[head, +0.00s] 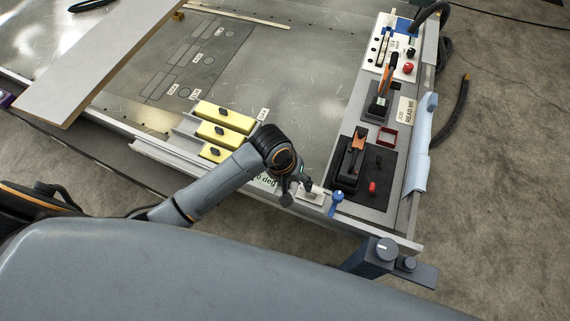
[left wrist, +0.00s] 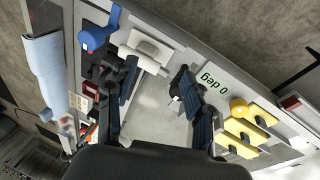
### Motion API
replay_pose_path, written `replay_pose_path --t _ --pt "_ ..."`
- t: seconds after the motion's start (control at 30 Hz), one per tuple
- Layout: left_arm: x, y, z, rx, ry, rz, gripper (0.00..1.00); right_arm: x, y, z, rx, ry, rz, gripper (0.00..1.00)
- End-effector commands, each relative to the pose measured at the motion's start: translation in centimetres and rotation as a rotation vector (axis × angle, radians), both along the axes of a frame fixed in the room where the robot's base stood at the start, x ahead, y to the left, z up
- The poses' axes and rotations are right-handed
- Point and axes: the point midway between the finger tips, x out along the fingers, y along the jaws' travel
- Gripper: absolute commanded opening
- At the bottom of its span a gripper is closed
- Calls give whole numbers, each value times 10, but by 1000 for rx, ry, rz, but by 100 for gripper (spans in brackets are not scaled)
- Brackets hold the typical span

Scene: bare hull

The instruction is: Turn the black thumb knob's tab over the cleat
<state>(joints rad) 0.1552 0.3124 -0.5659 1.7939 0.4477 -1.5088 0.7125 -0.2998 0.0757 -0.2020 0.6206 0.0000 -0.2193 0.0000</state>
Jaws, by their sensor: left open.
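My left gripper (head: 297,190) is open, pointing down over the front edge of the worktop. In the left wrist view its two dark fingers (left wrist: 157,100) stand apart with pale metal surface between them. A white fitting (head: 312,196) sits just right of the fingers; it also shows in the left wrist view (left wrist: 150,48), partly overlapped by a finger. I cannot tell whether it is the cleat. Small black knobs (head: 219,131) sit on the yellow blocks, and another small black knob (head: 379,159) stands on the black panel. I cannot tell which is the thumb knob; no tab is clear.
A blue knob (head: 337,197) stands right of the white fitting. Orange-handled levers (head: 359,140), a red knob (head: 372,187) and a red frame (head: 387,137) are on the right side. Yellow blocks (head: 233,118) lie left of the gripper. The metal sheet (head: 290,70) behind is largely clear.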

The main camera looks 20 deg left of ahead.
Motion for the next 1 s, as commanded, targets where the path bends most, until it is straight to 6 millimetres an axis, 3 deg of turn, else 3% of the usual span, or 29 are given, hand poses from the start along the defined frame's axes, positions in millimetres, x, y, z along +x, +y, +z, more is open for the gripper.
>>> replay_pose_path --t 0.03,0.07,0.3,0.5,0.67,1.0 --pt "5 -4 38 10 3 -4 52 -3 -5 10 -5 5 1 48" --pt "9 -2 35 22 23 17 52 -4 -6 7 -8 6 1 48" --pt "33 18 80 127 124 165 52 -6 -13 13 -17 10 2 48" --pt "40 33 100 194 165 253 52 -3 -9 15 -11 5 0 48" --pt "40 34 89 200 173 265 52 -1 -1 15 -1 3 -3 48" --pt "39 34 21 200 171 265 52 0 2 17 2 0 -4 48"
